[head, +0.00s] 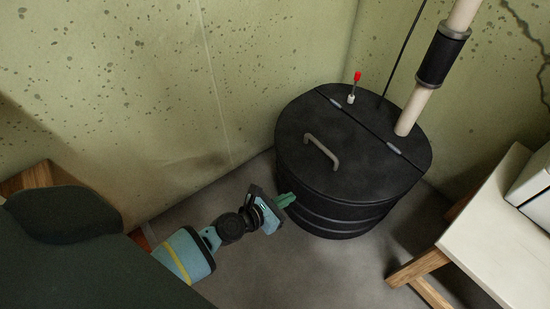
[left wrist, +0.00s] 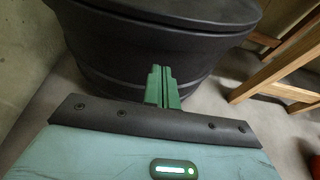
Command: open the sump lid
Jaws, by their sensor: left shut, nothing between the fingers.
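The sump is a round black basin (head: 325,213) on the floor in the corner. Its black lid (head: 345,160) lies flat and closed on top, with a grey arched handle (head: 321,151) on the front half and a hinge line with two light hinges behind it. My left gripper (head: 287,200) is beside the basin's left wall, below the lid rim. Its green fingers are together and empty. In the left wrist view the shut fingers (left wrist: 162,85) point at the basin wall (left wrist: 125,60), under the lid's edge (left wrist: 170,22). I cannot tell whether they touch it. My right gripper is not in view.
A white pipe (head: 411,108) with a black coupling rises from the lid's back part, beside a thin black cable and a red-tipped fitting (head: 354,86). A wooden-legged white table (head: 495,235) stands at right. Stained walls close in behind. Bare floor lies in front.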

